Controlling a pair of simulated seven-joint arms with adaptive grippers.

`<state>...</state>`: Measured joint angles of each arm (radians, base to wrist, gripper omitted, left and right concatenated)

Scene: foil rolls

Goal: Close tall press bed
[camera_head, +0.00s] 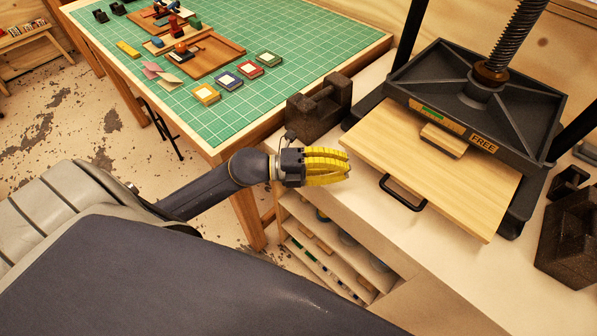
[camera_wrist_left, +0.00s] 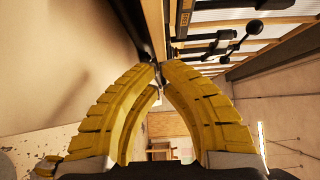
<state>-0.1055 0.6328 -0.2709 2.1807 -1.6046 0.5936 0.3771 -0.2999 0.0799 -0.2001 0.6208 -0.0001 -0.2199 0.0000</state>
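The tall press has a black platen (camera_head: 470,105) under a thick screw (camera_head: 518,35). Its bed, a pale wooden board (camera_head: 415,180), sticks out from under the platen toward the front. A small wooden block (camera_head: 443,140) lies on the bed by the platen edge. A black handle (camera_head: 403,193) is at the bed's front edge. My left gripper (camera_head: 346,165) has yellow fingers and is just left of the bed's front left corner, apart from the handle. In the left wrist view its fingertips (camera_wrist_left: 160,66) meet with nothing visible between them. My right gripper is not in view.
A dark block-like stand (camera_head: 318,108) is on the bench behind my left gripper. Another dark block (camera_head: 572,235) is at the right. A green-matted table (camera_head: 300,35) with small pads and trays is at the back left. Open shelves (camera_head: 330,255) are below the bench.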

